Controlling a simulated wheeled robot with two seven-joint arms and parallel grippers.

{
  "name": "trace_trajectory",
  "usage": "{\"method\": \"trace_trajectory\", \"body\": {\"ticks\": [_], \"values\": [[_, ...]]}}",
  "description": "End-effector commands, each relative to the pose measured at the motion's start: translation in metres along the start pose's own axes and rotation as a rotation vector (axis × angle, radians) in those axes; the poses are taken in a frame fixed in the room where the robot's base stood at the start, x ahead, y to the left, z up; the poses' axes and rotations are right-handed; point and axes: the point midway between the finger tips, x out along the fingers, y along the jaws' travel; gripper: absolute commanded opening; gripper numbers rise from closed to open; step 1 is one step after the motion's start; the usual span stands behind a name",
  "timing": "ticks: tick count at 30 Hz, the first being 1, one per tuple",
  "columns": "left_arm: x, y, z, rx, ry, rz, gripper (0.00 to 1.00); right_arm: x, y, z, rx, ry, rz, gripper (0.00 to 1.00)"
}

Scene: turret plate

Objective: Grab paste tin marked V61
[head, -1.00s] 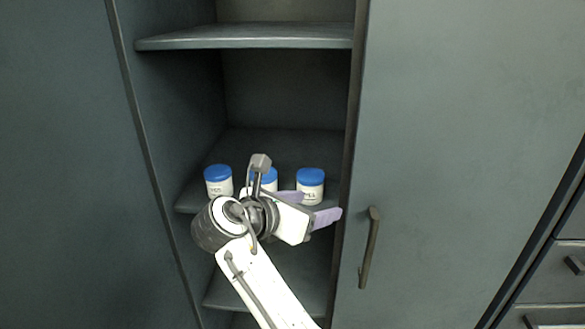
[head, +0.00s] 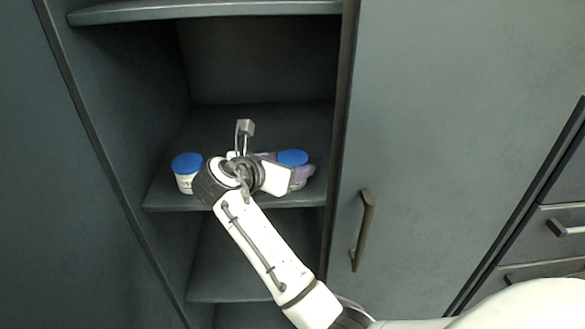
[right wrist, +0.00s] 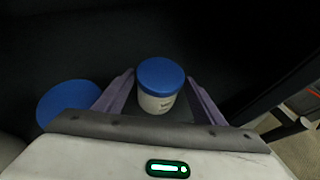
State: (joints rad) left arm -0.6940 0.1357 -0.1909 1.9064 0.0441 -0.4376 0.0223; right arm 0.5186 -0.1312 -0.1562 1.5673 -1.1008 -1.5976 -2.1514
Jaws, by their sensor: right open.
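Paste tins with blue lids and white bodies stand on the cabinet shelf. The rightmost tin (head: 292,157) is between the two purple fingers of my right gripper (head: 294,165), which is open around it. In the right wrist view this tin (right wrist: 160,86) stands upright between the spread fingers, with gaps at the sides. Its label shows only at the edge and I cannot read it. The left tin (head: 187,172) stands clear of the fingers, its label also unreadable. A middle tin is hidden by my wrist in the head view; its lid (right wrist: 66,103) shows left of the gripper in the right wrist view. My left gripper is out of view.
The shelf (head: 262,122) has free room behind the tins. Another shelf (head: 200,10) lies above. The cabinet's right upright and a closed door with a handle (head: 363,230) stand close to the right of the gripper. Drawers are at the far right.

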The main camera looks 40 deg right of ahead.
Motion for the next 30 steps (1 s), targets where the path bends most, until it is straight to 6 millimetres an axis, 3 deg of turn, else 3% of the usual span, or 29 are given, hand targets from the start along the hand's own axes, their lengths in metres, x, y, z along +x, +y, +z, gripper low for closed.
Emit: {"method": "trace_trajectory", "body": {"ticks": [4,12,13,20,30], "values": [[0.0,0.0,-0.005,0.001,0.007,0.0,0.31,0.018,0.0,0.001,0.0,0.0,0.0,0.64],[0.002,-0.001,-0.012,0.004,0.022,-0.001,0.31,0.022,0.0,0.0,0.001,-0.001,0.001,0.64],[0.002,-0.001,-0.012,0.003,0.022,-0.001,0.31,0.022,0.0,0.0,0.001,0.0,0.001,0.62],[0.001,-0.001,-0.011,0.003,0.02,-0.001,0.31,0.021,0.0,0.0,0.001,-0.001,0.001,0.24],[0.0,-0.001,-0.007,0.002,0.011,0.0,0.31,0.017,0.003,0.007,0.002,-0.004,0.007,0.24]]}}
